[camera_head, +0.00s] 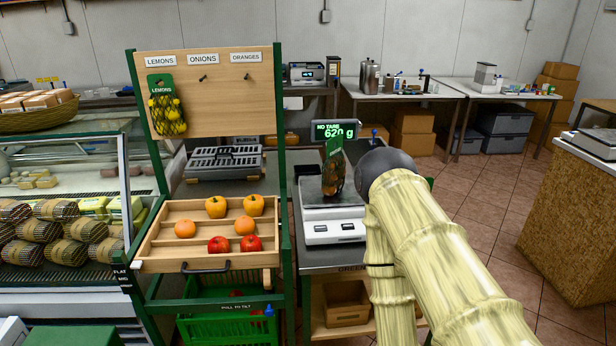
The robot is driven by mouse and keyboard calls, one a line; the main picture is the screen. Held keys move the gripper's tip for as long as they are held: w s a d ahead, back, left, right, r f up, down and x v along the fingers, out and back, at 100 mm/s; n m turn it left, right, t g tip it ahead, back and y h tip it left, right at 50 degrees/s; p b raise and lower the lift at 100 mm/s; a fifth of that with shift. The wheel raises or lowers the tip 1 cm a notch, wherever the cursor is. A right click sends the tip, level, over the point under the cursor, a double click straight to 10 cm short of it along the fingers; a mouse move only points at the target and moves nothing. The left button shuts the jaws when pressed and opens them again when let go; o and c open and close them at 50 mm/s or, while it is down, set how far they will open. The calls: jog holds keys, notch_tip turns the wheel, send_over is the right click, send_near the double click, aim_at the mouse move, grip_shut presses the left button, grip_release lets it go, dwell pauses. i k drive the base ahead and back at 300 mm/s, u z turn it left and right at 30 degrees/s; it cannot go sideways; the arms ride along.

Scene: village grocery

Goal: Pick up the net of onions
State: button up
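A net with a green header (333,174) stands on the scale (334,228), partly beside my arm in the picture. Its contents look dark with orange-brown patches; I cannot tell for sure whether they are onions. The scale's display (336,130) reads 620 g under the words NO TARE. On the wooden board (230,105), the hooks under ONIONS and ORANGES are bare. A net of lemons (166,106) hangs under LEMONS. My arm covers the right of the scale. My gripper does not show, so its state and any contact with the net are hidden.
A tilted wooden tray (205,262) with peppers, oranges and tomatoes sits left of the scale. A green crate (228,328) is below it. The glass deli counter (65,160) is at the far left. Tiled floor (490,215) is open at right, before a wicker-sided counter (575,225).

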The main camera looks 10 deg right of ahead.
aim_at(335, 167)
jog(key=u, duration=0.9)
jog(key=i, duration=0.7)
jog(key=z, duration=0.6)
